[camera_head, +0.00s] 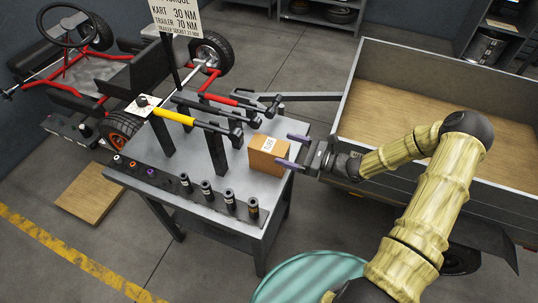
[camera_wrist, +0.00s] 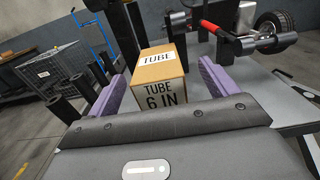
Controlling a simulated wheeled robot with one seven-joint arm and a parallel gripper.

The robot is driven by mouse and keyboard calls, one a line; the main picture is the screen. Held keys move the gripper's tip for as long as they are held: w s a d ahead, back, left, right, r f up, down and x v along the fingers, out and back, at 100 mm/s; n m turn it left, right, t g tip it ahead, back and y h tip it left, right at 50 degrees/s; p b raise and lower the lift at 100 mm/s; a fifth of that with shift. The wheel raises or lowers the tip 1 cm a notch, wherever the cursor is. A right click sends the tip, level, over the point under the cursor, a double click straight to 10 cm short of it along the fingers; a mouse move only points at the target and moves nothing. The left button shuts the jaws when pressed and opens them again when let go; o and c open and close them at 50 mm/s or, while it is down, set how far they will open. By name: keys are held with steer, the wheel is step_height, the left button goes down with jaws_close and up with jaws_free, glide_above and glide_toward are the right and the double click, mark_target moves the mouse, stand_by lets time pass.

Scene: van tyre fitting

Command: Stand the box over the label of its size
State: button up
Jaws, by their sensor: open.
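A brown cardboard box (camera_head: 268,158) stands upright on the grey work table (camera_head: 248,186), near its right edge. In the wrist view the box (camera_wrist: 160,82) reads "TUBE" on a white top label and "TUBE 6 IN" on the face towards me. My gripper (camera_head: 290,151) reaches in from the right, with its two purple fingers apart. In the wrist view one finger is on each side of the box; I cannot tell whether either touches it. I cannot make out a size label on any place in these views.
Torque wrenches rest on a rack (camera_head: 215,148) beside the box, and several dark sockets (camera_head: 229,199) stand along the table's front. A torque sign (camera_head: 176,17) rises behind. A trailer (camera_head: 420,100) is at right, a kart (camera_head: 90,70) at left, and shelves (camera_head: 320,12) at the back.

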mark_target(275, 146)
steer(key=shift+s+p+x, duration=0.1)
steer(key=shift+p+x, duration=0.25)
steer(key=shift+x, duration=0.95)
steer(key=shift+s+p+x, duration=0.15)
steer(key=shift+p+x, duration=0.15)
steer(key=shift+x, duration=1)
steer(key=shift+a+f, duration=0.1)
steer(key=c, duration=1.7)
steer(key=shift+d+r+b, duration=0.25)
steer(key=shift+b, duration=0.05)
steer(key=b+v, duration=0.2)
steer(key=v, duration=1.5)
steer(key=shift+s+d+r, duration=0.1)
steer(key=shift+s+d, duration=0.1)
steer(key=shift+d, duration=0.05)
